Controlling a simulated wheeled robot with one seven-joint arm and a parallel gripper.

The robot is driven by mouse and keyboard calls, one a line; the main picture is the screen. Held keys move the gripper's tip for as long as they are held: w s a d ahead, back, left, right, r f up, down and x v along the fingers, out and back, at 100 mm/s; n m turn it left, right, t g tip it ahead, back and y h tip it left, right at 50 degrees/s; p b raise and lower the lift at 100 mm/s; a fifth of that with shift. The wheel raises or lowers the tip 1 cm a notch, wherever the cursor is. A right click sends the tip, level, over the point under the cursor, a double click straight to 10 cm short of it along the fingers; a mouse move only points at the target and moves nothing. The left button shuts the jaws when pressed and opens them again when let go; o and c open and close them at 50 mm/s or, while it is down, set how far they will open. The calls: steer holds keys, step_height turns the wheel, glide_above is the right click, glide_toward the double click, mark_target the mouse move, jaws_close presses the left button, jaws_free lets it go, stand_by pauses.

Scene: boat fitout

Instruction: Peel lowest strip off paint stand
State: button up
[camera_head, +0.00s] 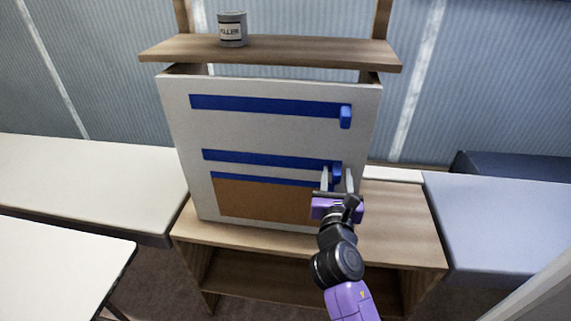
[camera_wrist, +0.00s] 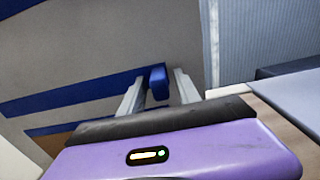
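The paint stand's pale board (camera_head: 270,132) stands upright with three blue strips across it. The top strip (camera_head: 265,104) has a raised tab (camera_head: 345,117) at its right end. The middle strip (camera_head: 265,160) ends in a tab (camera_head: 337,170), also seen in the wrist view (camera_wrist: 158,76). The lowest strip (camera_head: 262,179) runs along the top of a brown area; my gripper hides its right end. My gripper (camera_head: 337,181) is open before the board's lower right. In the wrist view its fingers (camera_wrist: 158,92) stand either side of the middle tab, with gaps showing.
A grey filler can (camera_head: 232,29) stands on the wooden shelf (camera_head: 285,52) above the board. The board stands on a wooden unit (camera_head: 400,225). A white table (camera_head: 75,185) is at left and a blue-grey surface (camera_head: 505,220) at right.

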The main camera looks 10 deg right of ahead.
jaws_close()
steer(key=shift+s, duration=0.15)
steer(key=p+v, duration=0.2)
steer(key=v, duration=0.8)
steer(key=shift+s+a+p, duration=0.15)
steer(key=shift+s+p, duration=0.2)
steer(key=shift+p, duration=0.05)
stand_by(0.6)
